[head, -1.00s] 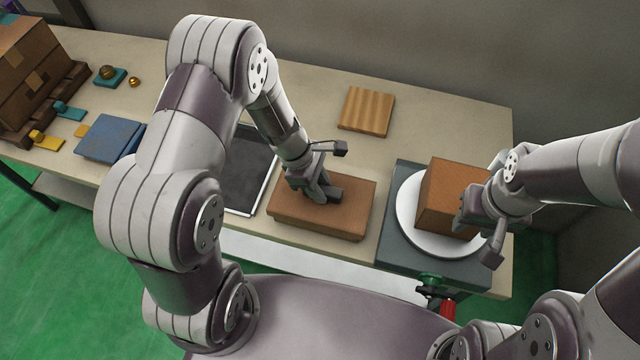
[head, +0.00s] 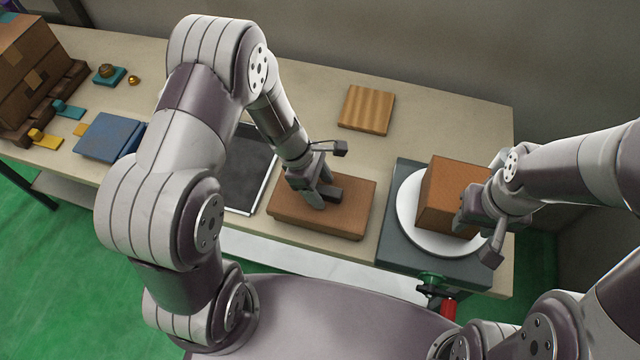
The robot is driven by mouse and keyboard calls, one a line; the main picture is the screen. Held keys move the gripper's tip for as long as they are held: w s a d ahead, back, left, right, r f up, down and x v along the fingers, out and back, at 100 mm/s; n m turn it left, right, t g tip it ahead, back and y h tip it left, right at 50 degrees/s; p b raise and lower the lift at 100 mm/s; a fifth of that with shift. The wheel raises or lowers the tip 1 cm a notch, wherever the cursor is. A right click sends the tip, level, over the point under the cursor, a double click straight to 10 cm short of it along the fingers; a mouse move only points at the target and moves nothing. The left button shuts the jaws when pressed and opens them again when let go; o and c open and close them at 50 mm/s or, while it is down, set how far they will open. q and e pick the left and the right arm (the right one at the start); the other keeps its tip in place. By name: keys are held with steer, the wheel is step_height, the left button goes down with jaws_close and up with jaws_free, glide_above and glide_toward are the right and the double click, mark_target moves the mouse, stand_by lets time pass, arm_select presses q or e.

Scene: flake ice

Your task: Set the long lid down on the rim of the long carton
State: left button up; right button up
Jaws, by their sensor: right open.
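A long, low brown box (head: 345,222) lies on the table in front of me, its top face flat. I cannot tell whether this is the long carton with the long lid on its rim or a single piece; no separate lid shows elsewhere. My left gripper (head: 322,196) points down onto its top, with the fingertips at the surface. Whether its jaws hold anything is not clear. My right gripper (head: 474,222) is open beside the right side of a taller orange-brown box (head: 446,192), which stands on a white round plate (head: 408,222). Its fingers are partly hidden.
A dark grey base (head: 395,255) carries the round plate. A striped wooden block (head: 366,110) lies behind. A dark framed tray (head: 246,172) is left of the long box, partly behind my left arm. A blue block (head: 108,137) and stacked cartons (head: 30,65) stand far left.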

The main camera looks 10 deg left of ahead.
stand_by(0.4)
arm_select(q)
steer(key=shift+p+v, duration=3.6)
steer(key=shift+v, duration=0.4)
steer(key=v, duration=1.3)
steer(key=s+a+m+t+y, duration=0.1)
steer(key=s+m+y, duration=0.3)
steer(key=m, duration=1.3)
steer(key=s, duration=0.4)
steer(key=shift+r, duration=0.15)
steer(key=shift+s+d, duration=0.1)
steer(key=shift+s, duration=0.05)
